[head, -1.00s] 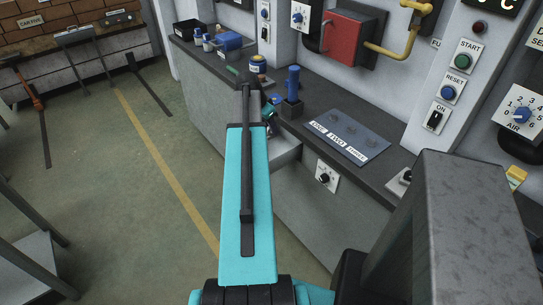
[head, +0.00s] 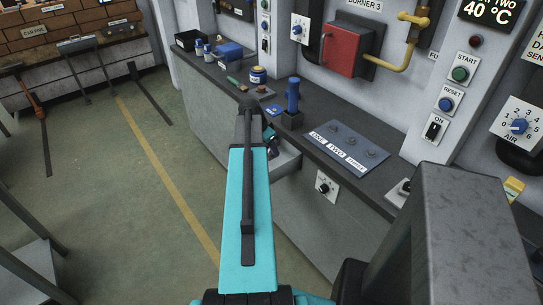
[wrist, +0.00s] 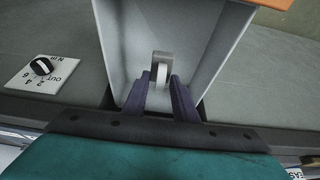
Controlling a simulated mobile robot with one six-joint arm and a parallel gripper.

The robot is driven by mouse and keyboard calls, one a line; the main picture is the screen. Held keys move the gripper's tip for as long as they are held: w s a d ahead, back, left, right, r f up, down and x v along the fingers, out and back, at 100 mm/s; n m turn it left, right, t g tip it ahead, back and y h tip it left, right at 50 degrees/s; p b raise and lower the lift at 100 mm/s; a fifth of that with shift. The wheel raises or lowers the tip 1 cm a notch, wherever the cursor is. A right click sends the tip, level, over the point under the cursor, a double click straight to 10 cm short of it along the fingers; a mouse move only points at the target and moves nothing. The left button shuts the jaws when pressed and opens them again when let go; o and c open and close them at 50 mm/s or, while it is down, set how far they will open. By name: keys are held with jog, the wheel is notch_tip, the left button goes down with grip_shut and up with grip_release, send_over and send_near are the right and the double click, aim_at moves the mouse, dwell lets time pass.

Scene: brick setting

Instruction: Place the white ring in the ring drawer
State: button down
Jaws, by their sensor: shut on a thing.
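My gripper (wrist: 160,84) is shut on the white ring (wrist: 162,67), which shows upright and edge-on between the dark fingertips in the wrist view. Behind the ring is the pale grey inside of an open drawer (wrist: 205,45), so the ring is over or inside it; its exact height above the drawer floor cannot be told. In the head view the open drawer (head: 289,160) juts from the bench front, and my gripper (head: 270,136) is at it, mostly hidden by my arm. The ring cannot be made out there.
A dial plate (wrist: 40,68) is on the bench front beside the drawer.

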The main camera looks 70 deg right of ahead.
aim_at(271, 155)
jog(key=shift+f, duration=0.4)
jog(key=shift+f+p, duration=0.45)
jog(key=shift+f, duration=1.45)
jog(key=shift+f, duration=0.1)
jog(key=c, duration=1.4)
grip_release()
jog(key=shift+c, duration=0.2)
jog(key=shift+r, duration=0.2)
jog(key=b+v, duration=0.2)
jog(key=v, duration=1)
